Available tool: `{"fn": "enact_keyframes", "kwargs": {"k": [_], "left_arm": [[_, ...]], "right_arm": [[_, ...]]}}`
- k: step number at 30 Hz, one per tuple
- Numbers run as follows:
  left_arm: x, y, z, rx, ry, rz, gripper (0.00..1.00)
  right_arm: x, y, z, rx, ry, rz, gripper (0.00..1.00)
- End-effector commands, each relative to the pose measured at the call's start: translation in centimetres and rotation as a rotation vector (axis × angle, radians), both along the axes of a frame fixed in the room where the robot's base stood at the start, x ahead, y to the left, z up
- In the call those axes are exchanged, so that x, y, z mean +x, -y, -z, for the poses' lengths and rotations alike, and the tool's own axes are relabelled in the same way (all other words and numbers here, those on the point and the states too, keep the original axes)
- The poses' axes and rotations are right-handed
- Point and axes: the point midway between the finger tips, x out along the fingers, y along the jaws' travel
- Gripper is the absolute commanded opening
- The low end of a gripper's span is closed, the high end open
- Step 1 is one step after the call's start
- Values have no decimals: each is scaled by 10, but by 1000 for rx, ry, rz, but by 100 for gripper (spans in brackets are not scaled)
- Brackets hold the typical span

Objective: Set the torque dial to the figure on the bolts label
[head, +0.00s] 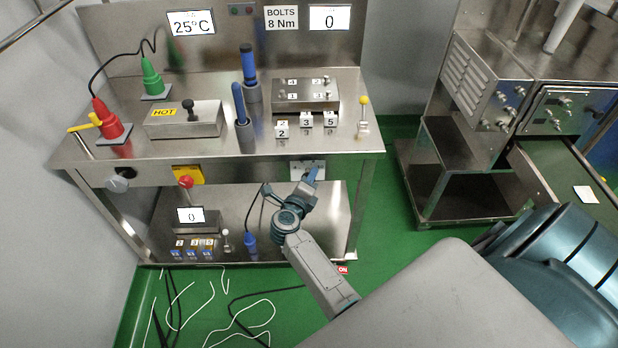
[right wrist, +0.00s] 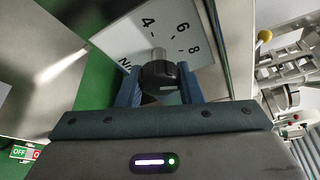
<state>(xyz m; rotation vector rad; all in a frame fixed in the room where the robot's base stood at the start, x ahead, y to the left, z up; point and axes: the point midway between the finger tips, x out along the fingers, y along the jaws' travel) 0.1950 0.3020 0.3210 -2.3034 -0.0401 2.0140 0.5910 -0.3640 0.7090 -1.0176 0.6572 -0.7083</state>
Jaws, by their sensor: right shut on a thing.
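The bolts label (head: 281,17) on the back panel reads "BOLTS 8 Nm". The display beside it (head: 329,17) reads 0. The torque dial's white plate (head: 296,168) is on the bench's front edge, partly hidden by my right gripper (head: 304,188). In the right wrist view the plate (right wrist: 122,38) shows the figures 4, 6 and 8 and part of some lettering. The dark round dial knob (right wrist: 160,75) sits between the two fingers of my right gripper (right wrist: 160,86), which is shut on it. A short pale mark shows on the knob; which figure it points at cannot be told. My left gripper is not in view.
A yellow-tipped lever (head: 363,115) stands on the bench top above. A lower shelf (head: 310,225) lies below. A steel cabinet (head: 455,160) stands at right.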

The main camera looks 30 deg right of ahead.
Motion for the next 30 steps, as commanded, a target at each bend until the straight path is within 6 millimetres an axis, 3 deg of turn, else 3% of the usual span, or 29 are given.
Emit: {"fn": "enact_keyframes", "kwargs": {"k": [14, 15, 18, 30], "left_arm": [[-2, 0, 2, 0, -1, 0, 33], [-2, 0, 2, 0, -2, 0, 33], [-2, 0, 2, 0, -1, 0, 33], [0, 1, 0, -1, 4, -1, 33]], "right_arm": [[-1, 0, 2, 14, 5, 0, 11], [-1, 0, 2, 14, 5, 0, 35], [-1, 0, 2, 13, 5, 0, 55], [1, -4, -1, 13, 7, -1, 55]]}}
